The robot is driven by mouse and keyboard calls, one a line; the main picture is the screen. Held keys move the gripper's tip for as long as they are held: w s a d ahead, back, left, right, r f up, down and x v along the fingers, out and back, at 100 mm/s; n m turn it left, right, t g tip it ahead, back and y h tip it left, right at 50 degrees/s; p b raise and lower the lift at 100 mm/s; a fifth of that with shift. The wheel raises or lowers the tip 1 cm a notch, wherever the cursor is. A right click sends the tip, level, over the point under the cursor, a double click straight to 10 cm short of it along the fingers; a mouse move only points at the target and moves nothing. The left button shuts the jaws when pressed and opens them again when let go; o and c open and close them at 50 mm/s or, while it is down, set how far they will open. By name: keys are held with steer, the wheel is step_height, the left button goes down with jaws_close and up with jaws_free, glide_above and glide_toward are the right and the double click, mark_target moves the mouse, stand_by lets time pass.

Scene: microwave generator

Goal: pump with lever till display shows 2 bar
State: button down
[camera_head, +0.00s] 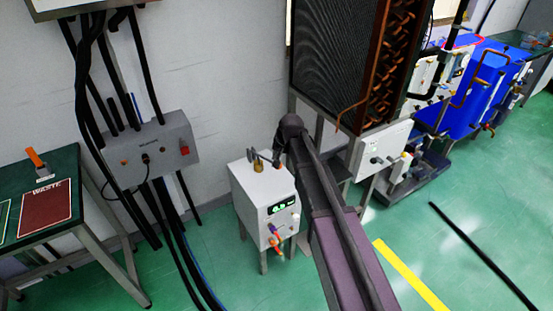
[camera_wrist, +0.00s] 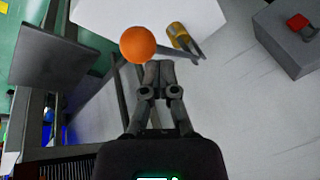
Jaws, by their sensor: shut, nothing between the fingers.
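The white pump box (camera_head: 265,195) stands below the grey wall, with a green lit display (camera_head: 281,206) on its front. The digits are too small to read surely. On its top is a brass fitting (camera_head: 258,165) with a grey lever beside it. In the wrist view, the brass fitting (camera_wrist: 178,36) sits on the white top, and an orange ball (camera_wrist: 138,44), apparently the lever's knob, lies just beyond my fingertips. My gripper (camera_wrist: 160,68) is shut and empty close to the ball; I cannot tell whether it touches. In the head view my arm partly hides the lever.
A grey box (camera_head: 153,147) with a red button and black cables is left of the pump. A green table (camera_head: 52,190) stands at far left. A tall finned unit (camera_head: 335,60) is behind my arm. Blue tanks (camera_head: 470,95) are at right.

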steer(key=shift+w+a+r+p, duration=0.2)
steer(key=shift+r+p, duration=0.35)
steer(key=shift+r, duration=0.15)
steer(key=shift+r, duration=0.1)
steer(key=r+p, duration=0.1)
steer(key=w+r+p, duration=0.1)
steer(key=r+p, duration=0.1)
steer(key=a+r+p, duration=0.1)
steer(key=shift+w+r, duration=0.2)
steer(key=shift+w, duration=0.15)
stand_by(0.8)
steer(key=s+d+r+g+h+p, duration=0.1)
steer(key=s+d+p, duration=0.1)
steer(key=s+d, duration=0.9)
steer(key=s+d+r+n+g+h+p, duration=0.1)
steer(key=s+d+r+g+h+p, duration=0.1)
steer(key=s+d, duration=1)
steer(key=s+p, duration=0.1)
steer(key=s, duration=0.2)
steer(key=shift+s+r, duration=0.15)
steer(key=shift+r, duration=0.1)
